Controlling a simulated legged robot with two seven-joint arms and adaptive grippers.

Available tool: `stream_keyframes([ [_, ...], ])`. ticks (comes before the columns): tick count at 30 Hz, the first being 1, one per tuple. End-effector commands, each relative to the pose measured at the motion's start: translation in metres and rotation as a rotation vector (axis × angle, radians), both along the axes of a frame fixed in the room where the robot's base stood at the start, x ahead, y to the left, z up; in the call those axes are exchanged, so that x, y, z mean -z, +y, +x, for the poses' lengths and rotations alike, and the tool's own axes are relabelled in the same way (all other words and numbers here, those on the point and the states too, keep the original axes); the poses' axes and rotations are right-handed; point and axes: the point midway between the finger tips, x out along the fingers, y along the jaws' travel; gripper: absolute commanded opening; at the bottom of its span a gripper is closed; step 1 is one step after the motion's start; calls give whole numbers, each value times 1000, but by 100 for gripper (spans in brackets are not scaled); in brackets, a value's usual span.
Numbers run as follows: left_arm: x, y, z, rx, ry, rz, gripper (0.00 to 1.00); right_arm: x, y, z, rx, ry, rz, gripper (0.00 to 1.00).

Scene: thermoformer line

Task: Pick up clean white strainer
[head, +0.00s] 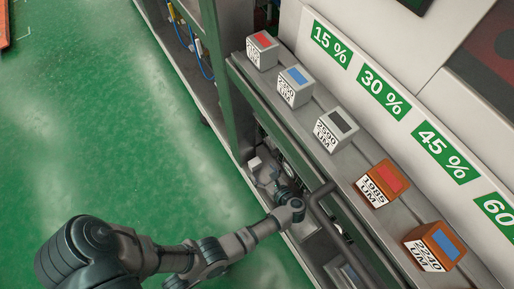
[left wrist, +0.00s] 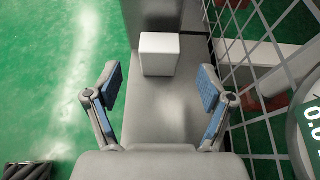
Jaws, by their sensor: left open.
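A plain white block, seemingly the clean white strainer (left wrist: 159,54), stands on a grey metal ledge (left wrist: 160,110) in the left wrist view. In the head view the white block (head: 255,163) is small, near the machine's lower edge. My left gripper (left wrist: 157,86) is open, with one blue-padded finger on each side of the picture. The block is ahead of the fingertips and between them, apart from both. In the head view my left gripper (head: 266,174) is just beside the block, partly hard to make out. My right gripper is not in view.
Several labelled boxes stand on the upper shelf, including a grey one with a black top (head: 336,128) and an orange one (head: 378,183). A rail (head: 340,225) runs close to my left arm. A wire mesh (left wrist: 255,80) is right of the ledge. Green floor lies open at left.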

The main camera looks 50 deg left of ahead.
Motion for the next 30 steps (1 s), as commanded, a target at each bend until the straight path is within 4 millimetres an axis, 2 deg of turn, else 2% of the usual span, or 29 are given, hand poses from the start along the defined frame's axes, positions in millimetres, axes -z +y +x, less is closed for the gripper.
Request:
stream_keyframes([
  [7,10,32,1,0,2,5,81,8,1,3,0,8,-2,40],
  [11,16,47,3,1,3,3,81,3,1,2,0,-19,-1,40],
  [15,16,51,4,1,0,1,81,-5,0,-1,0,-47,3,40],
  [20,15,51,4,1,-1,1,81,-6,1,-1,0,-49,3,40],
  [27,16,51,4,1,0,1,21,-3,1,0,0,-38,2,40],
  [28,16,51,4,1,0,1,17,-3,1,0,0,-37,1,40],
  [30,16,51,4,1,0,1,17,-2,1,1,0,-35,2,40],
])
